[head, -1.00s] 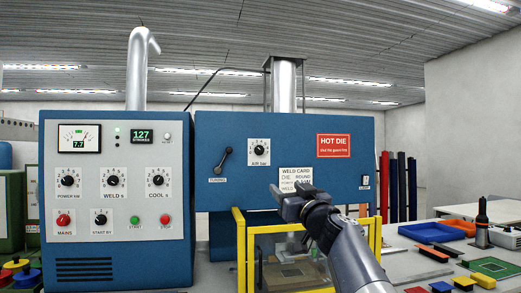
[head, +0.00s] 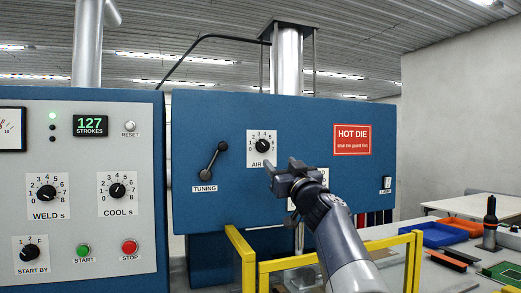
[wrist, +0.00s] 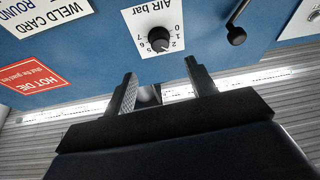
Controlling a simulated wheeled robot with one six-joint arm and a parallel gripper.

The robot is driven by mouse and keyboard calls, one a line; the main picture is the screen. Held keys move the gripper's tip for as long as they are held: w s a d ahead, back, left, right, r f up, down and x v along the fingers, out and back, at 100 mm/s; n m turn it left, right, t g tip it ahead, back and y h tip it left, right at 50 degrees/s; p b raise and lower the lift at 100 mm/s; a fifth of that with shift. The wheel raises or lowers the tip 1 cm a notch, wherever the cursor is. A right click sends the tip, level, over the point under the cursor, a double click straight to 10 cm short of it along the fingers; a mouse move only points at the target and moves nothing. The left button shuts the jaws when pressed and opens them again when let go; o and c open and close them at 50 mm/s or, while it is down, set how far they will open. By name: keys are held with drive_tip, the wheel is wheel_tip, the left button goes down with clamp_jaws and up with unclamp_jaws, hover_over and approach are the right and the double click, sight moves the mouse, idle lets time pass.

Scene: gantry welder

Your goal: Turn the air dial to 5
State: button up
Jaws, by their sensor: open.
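The air dial (head: 262,146) is a black round knob on a white numbered plate, on the blue front panel. It also shows upside down in the wrist view (wrist: 159,40), labelled AIR bar. Its pointer seems to be toward the low numbers, near 2 or 3, but it is too small to read surely. My gripper (head: 281,166) is just below and right of the dial in the head view and partly covers the label. In the wrist view my gripper (wrist: 160,75) has its two fingers apart, with nothing between them, and the knob ahead of the gap. They appear apart from the knob.
A tuning lever (head: 214,160) is left of the dial. A weld card (wrist: 50,15) and a red hot die sign (head: 352,140) are to its right. A yellow guard frame (head: 340,254) stands below my arm.

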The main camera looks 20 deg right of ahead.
sight(265, 146)
drive_tip(key=p+x, duration=0.6)
drive_tip(key=x, duration=0.3)
drive_tip(key=shift+a+r, duration=0.1)
drive_tip(key=shift+r, duration=0.1)
drive_tip(key=shift+p+x, duration=0.65)
drive_tip(key=shift+x, duration=0.15)
drive_tip(key=shift+f, duration=0.15)
drive_tip(key=c, duration=1)
